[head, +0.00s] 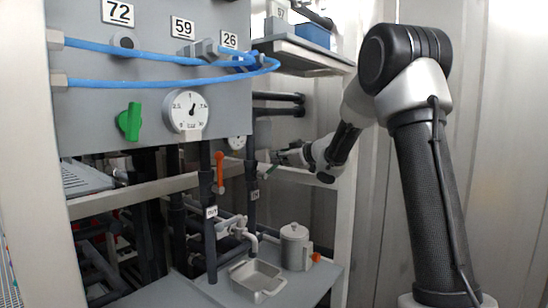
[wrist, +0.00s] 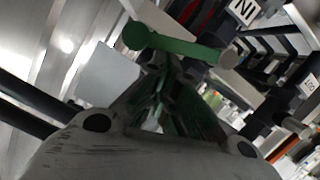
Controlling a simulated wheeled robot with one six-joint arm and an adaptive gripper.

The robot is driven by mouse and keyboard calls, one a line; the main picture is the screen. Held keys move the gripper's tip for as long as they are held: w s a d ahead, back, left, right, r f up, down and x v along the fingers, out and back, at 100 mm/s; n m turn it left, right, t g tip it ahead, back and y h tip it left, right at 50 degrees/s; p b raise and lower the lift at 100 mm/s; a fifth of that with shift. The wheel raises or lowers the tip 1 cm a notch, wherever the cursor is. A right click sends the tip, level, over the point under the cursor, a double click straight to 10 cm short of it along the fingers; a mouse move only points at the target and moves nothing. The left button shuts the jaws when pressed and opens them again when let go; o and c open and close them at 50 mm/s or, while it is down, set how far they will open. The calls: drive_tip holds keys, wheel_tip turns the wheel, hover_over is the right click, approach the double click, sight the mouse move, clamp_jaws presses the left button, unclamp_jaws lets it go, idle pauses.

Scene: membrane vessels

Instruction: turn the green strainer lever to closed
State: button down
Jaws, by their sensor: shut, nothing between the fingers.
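The green lever (wrist: 185,47) lies across the top of the wrist view, just beyond my fingertips, with a rounded end at left and a grey round part at right. The lever's pivot is not clear.
A separate green knob (head: 129,121) and a gauge (head: 187,111) are on the grey panel. An orange lever (head: 219,170) is on a nearby pipe. A metal jug (head: 295,247) and a tray (head: 257,279) stand on the lower shelf. Blue hoses (head: 165,83) cross the panel.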

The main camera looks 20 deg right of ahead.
drive_tip(key=shift+w+d+f+m+g, duration=0.15)
drive_tip(key=shift+w+d+f+m, duration=0.15)
drive_tip(key=shift+f+m, duration=0.2)
drive_tip(key=shift+w+d+f+m+g, duration=0.15)
drive_tip(key=shift+w+d+f+m, duration=0.05)
drive_tip(key=shift+d+f+m, duration=0.25)
drive_tip(key=shift+f, duration=0.1)
drive_tip(key=shift+a, duration=0.1)
